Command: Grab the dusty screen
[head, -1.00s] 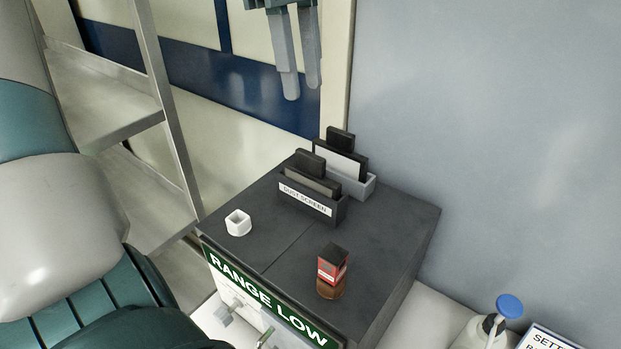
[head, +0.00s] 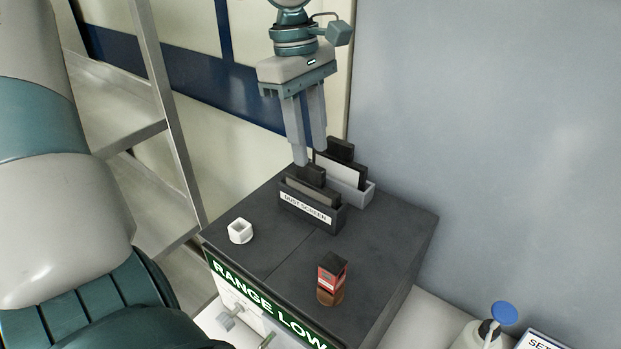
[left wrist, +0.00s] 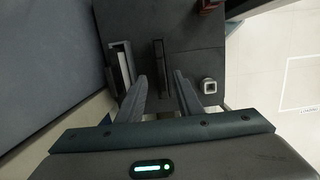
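The dusty screen (head: 313,191) is a thin dark-framed grey panel with a black handle block (head: 310,175). It stands upright in a black holder (head: 306,215) labelled "DUST SCREEN" on the dark cabinet top; its lower part is hidden. My left gripper (head: 310,156) points down just above and behind the handle, fingers apart, nothing between them. In the left wrist view, the open fingers (left wrist: 159,85) lie either side of the line of the black holder (left wrist: 159,62). Whether they touch the handle cannot be told. My right gripper is not in view.
A light grey holder (head: 360,194) with a white-faced panel stands close behind. A white square cup (head: 239,232) and a red-black box on a brown round base (head: 331,277) stand nearer the front. A grey wall (head: 480,130) rises at right. Metal steps (head: 125,130) stand left.

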